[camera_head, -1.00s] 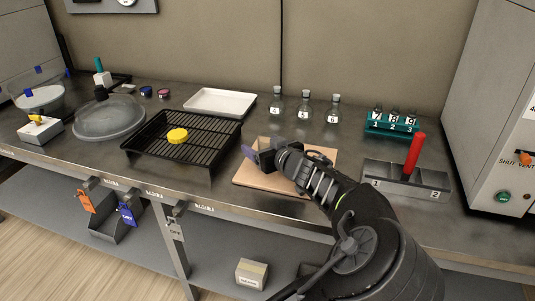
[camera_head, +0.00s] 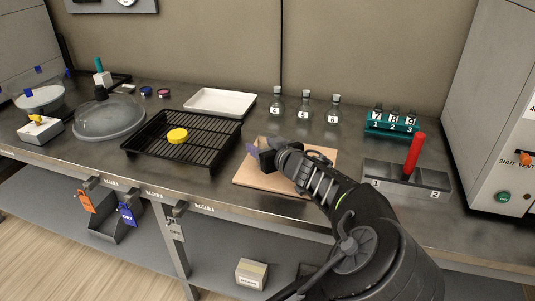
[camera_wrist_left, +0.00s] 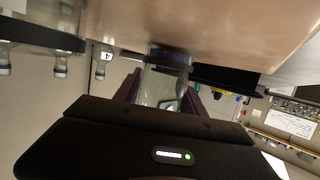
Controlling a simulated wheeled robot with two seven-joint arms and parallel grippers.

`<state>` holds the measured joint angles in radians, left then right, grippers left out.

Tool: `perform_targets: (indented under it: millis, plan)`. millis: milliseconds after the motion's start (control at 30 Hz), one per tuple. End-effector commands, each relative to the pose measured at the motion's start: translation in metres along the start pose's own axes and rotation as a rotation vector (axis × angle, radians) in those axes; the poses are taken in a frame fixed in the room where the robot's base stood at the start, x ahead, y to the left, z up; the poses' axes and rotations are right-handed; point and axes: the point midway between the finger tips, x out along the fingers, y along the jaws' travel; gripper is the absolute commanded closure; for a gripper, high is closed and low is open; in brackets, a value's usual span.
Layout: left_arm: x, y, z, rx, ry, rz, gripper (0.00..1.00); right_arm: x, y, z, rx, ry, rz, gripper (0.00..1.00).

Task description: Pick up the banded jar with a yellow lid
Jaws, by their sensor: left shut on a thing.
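My left gripper (camera_head: 256,154) is over the wooden board in the head view. Its purple fingers are shut on a clear glass jar (camera_wrist_left: 160,86) in the left wrist view. That view is upside down. A dark blue band (camera_wrist_left: 170,58) rings the jar's end close to the board. I cannot tell whether the jar touches the board. No yellow lid shows on it, and the jar is mostly hidden by the hand in the head view. A round yellow thing (camera_head: 177,135) lies on the black rack. My right gripper is not in view.
The wooden board (camera_head: 262,181) lies near the bench's front edge. Left of it is the black rack (camera_head: 210,150); behind are a white tray (camera_head: 220,102) and stoppered flasks (camera_head: 305,107). To the right are a teal vial rack (camera_head: 390,126) and a grey holder (camera_head: 385,184) with a red handle.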

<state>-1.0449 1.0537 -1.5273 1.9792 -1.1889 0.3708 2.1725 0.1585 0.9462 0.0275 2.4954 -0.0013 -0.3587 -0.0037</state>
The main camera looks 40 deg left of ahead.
Motion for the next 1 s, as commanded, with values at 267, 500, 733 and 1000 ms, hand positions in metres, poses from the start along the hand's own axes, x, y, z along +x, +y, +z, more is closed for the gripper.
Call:
perform_targets:
  millis: [267,500,733,1000]
  plan:
    - [0.0,0.0,0.0,0.0,0.0,0.0,0.96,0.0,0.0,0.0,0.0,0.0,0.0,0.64]
    - [-0.004,0.001,-0.014,-0.003,0.0,0.001,0.96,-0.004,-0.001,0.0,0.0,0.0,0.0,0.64]
    - [-0.018,0.001,-0.055,-0.006,-0.001,0.003,0.96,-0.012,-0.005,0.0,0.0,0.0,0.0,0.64]
    - [-0.029,0.0,-0.093,-0.003,0.0,0.001,0.96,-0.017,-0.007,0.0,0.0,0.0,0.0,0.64]
